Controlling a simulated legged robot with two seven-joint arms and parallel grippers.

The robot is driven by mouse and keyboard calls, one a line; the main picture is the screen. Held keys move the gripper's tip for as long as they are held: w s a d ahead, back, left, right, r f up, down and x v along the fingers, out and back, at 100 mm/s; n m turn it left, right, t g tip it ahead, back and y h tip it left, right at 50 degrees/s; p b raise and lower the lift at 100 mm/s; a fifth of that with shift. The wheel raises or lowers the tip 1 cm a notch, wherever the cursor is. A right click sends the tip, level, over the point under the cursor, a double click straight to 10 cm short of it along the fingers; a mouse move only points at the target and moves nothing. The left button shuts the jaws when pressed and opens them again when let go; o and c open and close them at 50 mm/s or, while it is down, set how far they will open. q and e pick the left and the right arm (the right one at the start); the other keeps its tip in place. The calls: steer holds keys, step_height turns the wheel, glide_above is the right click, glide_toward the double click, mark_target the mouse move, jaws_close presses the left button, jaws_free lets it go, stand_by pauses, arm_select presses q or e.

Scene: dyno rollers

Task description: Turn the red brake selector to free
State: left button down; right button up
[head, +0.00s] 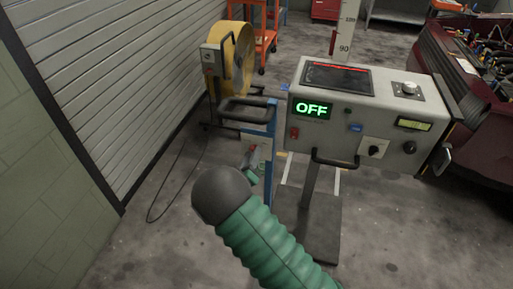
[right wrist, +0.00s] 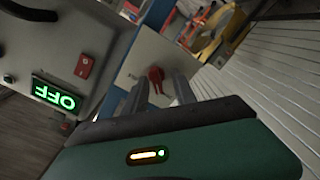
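The red brake selector (right wrist: 155,76) is a small red handle on a pale panel, near the middle of the right wrist view. In the head view it is a small red spot (head: 253,147) on the blue-framed stand. My right gripper (right wrist: 162,84) is open, its two grey fingers pointing at the panel with the selector showing between their tips. I cannot tell whether they touch it. In the head view the right gripper (head: 251,156) is small and partly hidden behind my dark wrist. No selector markings are legible. My left gripper is not in view.
A grey console (head: 340,130) with a lit green OFF display (head: 312,108) and a red switch (head: 294,132) stands close to the right of the stand. A yellow drum fan (head: 240,60) is behind, beside a shuttered wall. A dark red car (head: 450,80) is at right.

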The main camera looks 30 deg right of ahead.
steer(key=shift+s+d+r, duration=0.15)
steer(key=shift+a, duration=0.3)
steer(key=c, duration=0.5)
jaws_close()
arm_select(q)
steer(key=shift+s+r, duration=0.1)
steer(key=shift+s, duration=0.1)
arm_select(e)
steer(key=shift+d, duration=0.15)
